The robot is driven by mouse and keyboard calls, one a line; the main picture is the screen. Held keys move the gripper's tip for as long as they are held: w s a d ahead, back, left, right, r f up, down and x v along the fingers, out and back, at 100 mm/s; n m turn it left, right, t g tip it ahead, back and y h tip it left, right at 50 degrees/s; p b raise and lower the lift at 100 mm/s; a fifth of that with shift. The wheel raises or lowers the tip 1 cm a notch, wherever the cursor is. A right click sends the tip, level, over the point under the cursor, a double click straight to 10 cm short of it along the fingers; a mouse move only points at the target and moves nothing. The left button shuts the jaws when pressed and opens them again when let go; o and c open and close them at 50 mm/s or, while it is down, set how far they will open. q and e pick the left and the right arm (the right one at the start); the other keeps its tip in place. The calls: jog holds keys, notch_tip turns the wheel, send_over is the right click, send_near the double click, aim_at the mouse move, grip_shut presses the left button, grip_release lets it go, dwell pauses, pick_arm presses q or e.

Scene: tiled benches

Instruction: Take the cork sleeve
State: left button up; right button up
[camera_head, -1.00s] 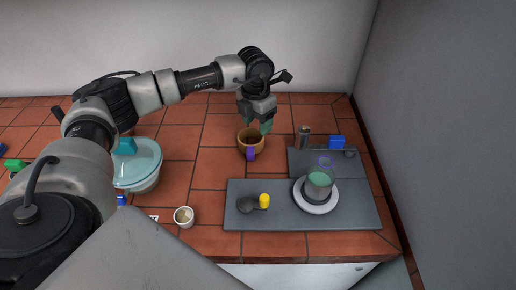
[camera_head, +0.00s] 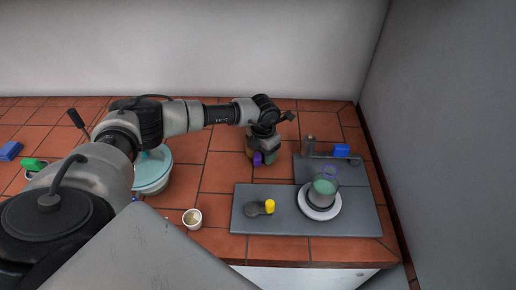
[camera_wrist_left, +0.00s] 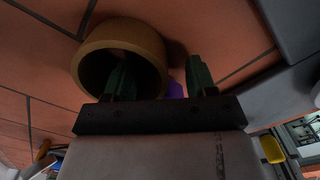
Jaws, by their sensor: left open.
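The cork sleeve, a brown round open-topped ring (camera_head: 249,152), stands on the red tiles and is largely hidden behind my left gripper in the head view. In the left wrist view the sleeve (camera_wrist_left: 128,32) shows its dark opening. My left gripper (camera_head: 262,158) is open and low at the sleeve. In the left wrist view (camera_wrist_left: 157,62) one green finger overlaps the opening and the other is outside the wall to the right. A purple piece (camera_wrist_left: 175,89) shows between the fingers, beside the sleeve; whether it is attached, I cannot tell. My right gripper is not in view.
To the right, a grey board (camera_head: 350,222) bears a white plate (camera_head: 318,213) with a glass and a yellow piece (camera_head: 270,206). A grey cylinder (camera_head: 308,146) and blue block (camera_head: 341,150) stand behind. A lidded bowl (camera_head: 153,172) and white cup (camera_head: 192,219) are left.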

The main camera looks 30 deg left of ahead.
pick_arm(q)
grip_shut()
dwell(0.3)
